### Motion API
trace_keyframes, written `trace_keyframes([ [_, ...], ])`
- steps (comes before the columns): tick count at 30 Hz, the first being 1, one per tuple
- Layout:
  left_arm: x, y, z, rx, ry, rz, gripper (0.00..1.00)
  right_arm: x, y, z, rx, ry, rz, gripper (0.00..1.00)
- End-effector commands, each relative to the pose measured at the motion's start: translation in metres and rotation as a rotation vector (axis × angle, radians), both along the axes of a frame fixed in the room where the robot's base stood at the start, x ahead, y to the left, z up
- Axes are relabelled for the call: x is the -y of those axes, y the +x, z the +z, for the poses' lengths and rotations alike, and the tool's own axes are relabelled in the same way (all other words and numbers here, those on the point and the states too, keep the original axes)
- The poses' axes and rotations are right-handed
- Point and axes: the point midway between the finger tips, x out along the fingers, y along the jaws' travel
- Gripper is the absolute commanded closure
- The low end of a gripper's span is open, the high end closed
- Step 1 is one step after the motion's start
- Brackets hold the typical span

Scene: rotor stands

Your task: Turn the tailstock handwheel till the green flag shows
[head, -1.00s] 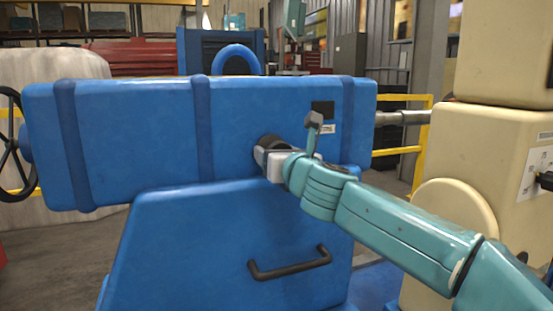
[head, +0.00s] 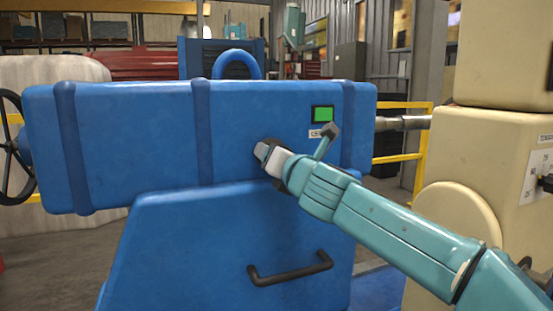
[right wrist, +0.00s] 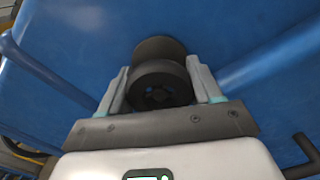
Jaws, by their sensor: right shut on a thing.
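The blue tailstock (head: 135,130) fills the middle of the head view. Its black spoked handwheel (head: 6,150) is at the left end, cut by the picture edge, with nothing touching it. A small window (head: 322,114) on the tailstock's side shows bright green. My right gripper (head: 264,153) is at the tailstock's side, left of and below the window. In the right wrist view its fingers (right wrist: 160,88) are shut on a dark round knob (right wrist: 160,72), one on each side. In the head view the gripper mostly hides this knob. My left gripper is not in view.
A dark handle (head: 290,268) sticks out of the blue base below. A metal shaft (head: 403,123) runs from the tailstock's right end to a cream machine body (head: 490,150). Yellow railing (head: 415,150) stands behind. A blue lifting loop (head: 237,62) is on top.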

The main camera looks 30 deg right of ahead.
Motion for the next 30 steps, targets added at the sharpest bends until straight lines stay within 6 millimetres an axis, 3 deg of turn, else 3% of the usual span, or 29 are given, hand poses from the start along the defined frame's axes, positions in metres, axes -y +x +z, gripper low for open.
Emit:
trace_keyframes([
  [7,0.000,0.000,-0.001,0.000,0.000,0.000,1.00,-0.001,0.002,-0.007,-0.013,0.002,0.001,0.66],
  [8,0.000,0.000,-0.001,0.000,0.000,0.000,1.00,-0.001,0.002,-0.007,-0.013,0.002,0.001,0.26],
  [9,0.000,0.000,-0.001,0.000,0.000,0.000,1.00,-0.001,0.002,-0.006,-0.012,0.002,0.001,0.13],
  [20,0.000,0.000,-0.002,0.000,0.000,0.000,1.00,-0.001,-0.004,-0.002,-0.003,0.000,0.001,0.12],
  [23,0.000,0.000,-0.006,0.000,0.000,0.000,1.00,-0.005,-0.017,-0.002,-0.001,-0.001,0.002,0.12],
  [30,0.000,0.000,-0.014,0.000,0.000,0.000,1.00,-0.020,-0.077,-0.002,-0.001,0.000,0.004,0.12],
])
